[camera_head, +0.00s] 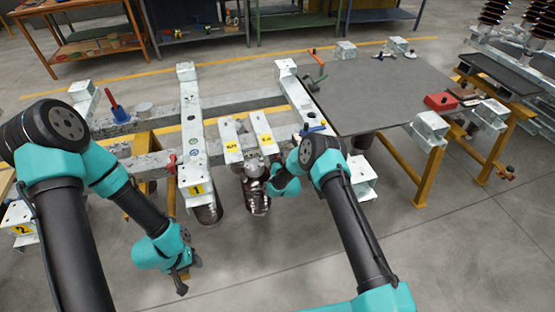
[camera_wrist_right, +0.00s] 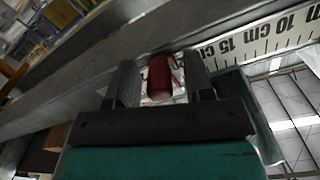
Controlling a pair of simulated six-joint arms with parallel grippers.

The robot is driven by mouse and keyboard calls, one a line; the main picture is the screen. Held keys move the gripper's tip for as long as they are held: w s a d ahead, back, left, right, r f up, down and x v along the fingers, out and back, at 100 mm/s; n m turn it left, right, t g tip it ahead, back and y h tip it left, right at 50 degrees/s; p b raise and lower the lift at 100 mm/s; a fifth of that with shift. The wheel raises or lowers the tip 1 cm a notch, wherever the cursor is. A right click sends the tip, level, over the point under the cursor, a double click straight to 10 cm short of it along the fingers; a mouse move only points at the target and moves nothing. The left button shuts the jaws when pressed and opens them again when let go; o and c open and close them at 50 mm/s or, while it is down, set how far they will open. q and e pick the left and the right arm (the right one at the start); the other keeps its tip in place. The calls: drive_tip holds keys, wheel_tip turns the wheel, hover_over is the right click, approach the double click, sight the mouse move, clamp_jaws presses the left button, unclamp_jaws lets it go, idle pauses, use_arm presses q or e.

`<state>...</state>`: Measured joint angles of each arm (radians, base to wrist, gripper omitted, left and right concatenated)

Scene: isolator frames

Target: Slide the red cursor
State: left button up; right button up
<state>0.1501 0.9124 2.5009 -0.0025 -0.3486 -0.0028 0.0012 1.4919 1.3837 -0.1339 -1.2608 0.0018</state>
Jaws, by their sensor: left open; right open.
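The red cursor (camera_wrist_right: 160,80) shows in the right wrist view as a short red cylinder in front of a white plate. It lies between the two fingers of my right gripper (camera_wrist_right: 160,62), which are apart, with a visible gap on the cursor's right side. A white ruler scale (camera_wrist_right: 268,36) marked 10 cm and 15 cm runs up to the right beside it. In the head view my right gripper (camera_head: 270,178) is by the front ends of the middle beams, and the cursor there is hidden or too small to tell. My left gripper (camera_head: 182,278) is open and empty, low above the floor.
White metal beams (camera_head: 190,120) with yellow number labels stand on the frame in the middle. A dark grey table (camera_head: 380,95) is at the right, with a red box (camera_head: 441,101) near its edge. The front floor is clear.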

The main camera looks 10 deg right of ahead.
drive_tip(key=shift+s, duration=0.1)
drive_tip(key=s+d, duration=0.2)
drive_tip(key=s, duration=1.5)
drive_tip(key=shift+d, duration=0.15)
drive_tip(key=shift+s+d, duration=0.1)
drive_tip(key=s+d+f+g, duration=0.2)
drive_tip(key=s+d+g, duration=0.3)
drive_tip(key=s, duration=0.5)
drive_tip(key=s+d+f+g, duration=0.2)
drive_tip(key=s+d+g, duration=0.1)
drive_tip(key=s+g, duration=0.5)
drive_tip(key=s+d+r+m+g+y, duration=0.1)
drive_tip(key=s+r+g, duration=0.1)
drive_tip(key=s, duration=0.6)
drive_tip(key=s+d+r+g, duration=0.1)
drive_tip(key=s+r+g, duration=0.15)
drive_tip(key=s, duration=0.45)
drive_tip(key=w+a+r+n, duration=0.1)
drive_tip(key=w+a+r, duration=0.2)
drive_tip(key=w, duration=0.1)
drive_tip(key=shift+w+a, duration=0.2)
drive_tip(key=shift+w, duration=0.15)
